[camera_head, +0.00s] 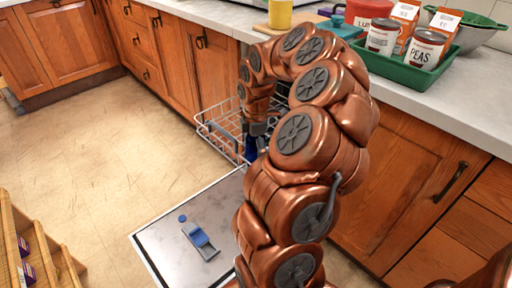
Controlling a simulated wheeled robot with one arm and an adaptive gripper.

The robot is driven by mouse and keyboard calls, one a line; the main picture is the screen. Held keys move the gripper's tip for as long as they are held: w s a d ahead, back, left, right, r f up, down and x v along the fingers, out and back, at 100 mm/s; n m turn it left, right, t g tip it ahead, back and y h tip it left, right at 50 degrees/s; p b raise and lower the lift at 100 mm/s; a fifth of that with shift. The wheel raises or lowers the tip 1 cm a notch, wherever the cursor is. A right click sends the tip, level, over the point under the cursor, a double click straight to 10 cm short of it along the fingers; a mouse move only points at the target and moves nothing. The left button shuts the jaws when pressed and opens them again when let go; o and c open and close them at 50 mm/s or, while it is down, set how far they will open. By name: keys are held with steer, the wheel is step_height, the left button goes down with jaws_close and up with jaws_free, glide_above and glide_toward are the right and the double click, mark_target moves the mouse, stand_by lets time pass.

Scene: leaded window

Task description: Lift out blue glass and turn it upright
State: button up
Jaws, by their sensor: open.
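A dark blue thing (250,149), which looks like the blue glass, shows as a small patch at the white wire rack (215,127) of the open dishwasher. My arm hides most of it, and I cannot tell which way up it is. My gripper (256,134) points down at the rack, right at the blue patch. It is open, but its fingers are small and partly hidden. I cannot tell whether they touch the glass.
The dishwasher door (165,245) lies folded down, with a blue and grey dispenser (199,238) on it. The counter (455,105) above holds a green tray (420,82) of cans and cartons, and a yellow cup (280,14). A wooden shelf (40,250) stands lower left. Floor between is clear.

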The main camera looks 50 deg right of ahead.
steer(key=shift+c, duration=0.2)
steer(key=c, duration=1.4)
steer(key=shift+r, duration=0.15)
